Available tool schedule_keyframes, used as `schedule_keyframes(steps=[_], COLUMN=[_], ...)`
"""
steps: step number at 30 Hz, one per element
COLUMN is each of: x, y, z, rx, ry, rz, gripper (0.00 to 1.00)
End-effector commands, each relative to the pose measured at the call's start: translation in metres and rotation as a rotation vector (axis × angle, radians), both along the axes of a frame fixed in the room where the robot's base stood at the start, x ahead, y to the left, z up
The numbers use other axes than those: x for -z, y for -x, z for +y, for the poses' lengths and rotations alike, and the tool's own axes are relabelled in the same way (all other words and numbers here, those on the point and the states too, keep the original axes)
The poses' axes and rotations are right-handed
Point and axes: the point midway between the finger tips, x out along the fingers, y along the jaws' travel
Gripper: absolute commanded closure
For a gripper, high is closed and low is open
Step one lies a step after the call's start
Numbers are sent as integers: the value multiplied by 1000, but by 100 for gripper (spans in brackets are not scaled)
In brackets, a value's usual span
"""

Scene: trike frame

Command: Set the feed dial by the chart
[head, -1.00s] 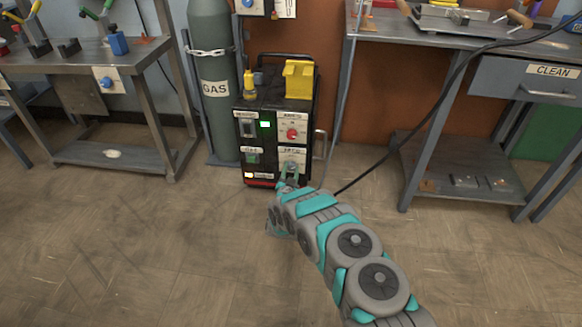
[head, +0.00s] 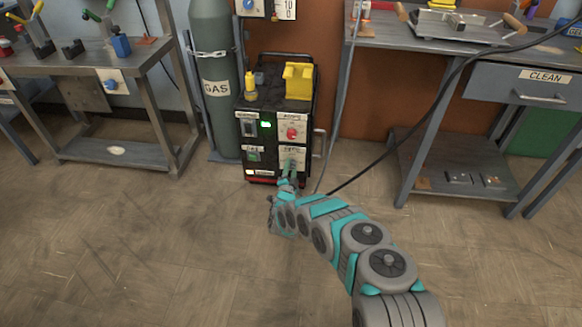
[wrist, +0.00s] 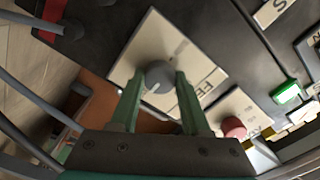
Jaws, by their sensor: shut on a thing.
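The feed dial (wrist: 160,75) is a grey round knob with a pale pointer mark, on a cream plate (wrist: 150,40) with partly visible lettering that seems to read FEED. My gripper (wrist: 160,80) has its two green fingers on either side of the knob, shut on it. In the head view my gripper (head: 289,168) is at the lower right of the black welder's front (head: 262,165) and hides the dial there. No readable chart shows; a white card with figures (head: 289,8) is cut off at the top edge.
A red knob (head: 292,133) sits above the feed plate, and a green light (head: 266,125) is to its left. A gas cylinder (head: 213,60) stands left of the welder. Benches flank both sides, and a black cable (head: 400,140) hangs at the right. The floor in front is clear.

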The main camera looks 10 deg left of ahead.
Motion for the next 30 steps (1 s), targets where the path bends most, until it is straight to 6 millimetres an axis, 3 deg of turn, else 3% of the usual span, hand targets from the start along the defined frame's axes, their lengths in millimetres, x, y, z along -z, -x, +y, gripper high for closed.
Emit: schedule_keyframes(steps=[11, 12, 19, 30], x=[1, 1, 1, 0], y=[0, 0, 0, 5], z=[0, 0, 0, 1], rx=[0, 0, 0, 0], ry=[-3, -3, -2, -2], rz=[2, 2, 1, 1], gripper=[100, 49, 24, 24])
